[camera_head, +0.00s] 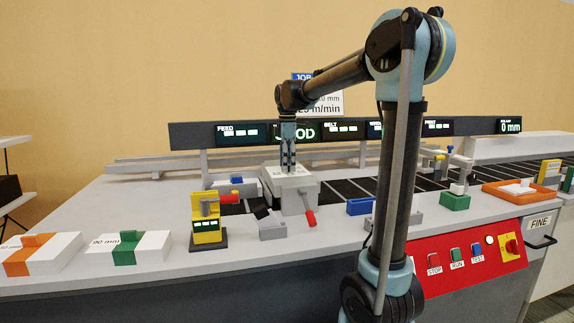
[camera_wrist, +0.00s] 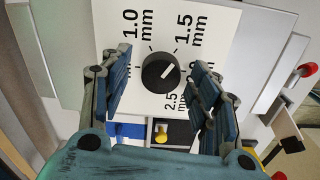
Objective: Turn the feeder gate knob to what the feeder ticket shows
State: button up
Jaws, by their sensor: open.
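The round black gate knob (camera_wrist: 160,72) sits on a white dial plate (camera_wrist: 110,45) in the wrist view. Its white pointer line slants to the upper right, roughly toward the 1.5 mm mark. The labels 1.0 mm, 1.5 mm and 2.5 are legible; other marks are partly hidden by my fingers. My gripper (camera_wrist: 162,85) is open, with one finger to each side of the knob and apart from it. In the head view my gripper (camera_head: 288,166) points down over the grey feeder block (camera_head: 293,197), hiding the knob. I cannot identify the feeder ticket.
A job sign (camera_head: 325,104) stands behind my arm, partly covered. A yellow device (camera_head: 206,228) stands left of the feeder block, and a red-tipped lever (camera_head: 310,218) sticks out at its front. A red button panel (camera_head: 463,262) is at the front right.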

jog(key=shift+c, duration=0.2)
jog(key=c, duration=1.1)
jog(key=shift+o, duration=0.2)
jog(key=m, duration=0.5)
jog(key=shift+w+m, duration=0.1)
jog(key=shift+m, duration=0.2)
jog(key=m, duration=0.5)
jog(key=shift+m, duration=0.7)
jog(key=o, duration=1.1)
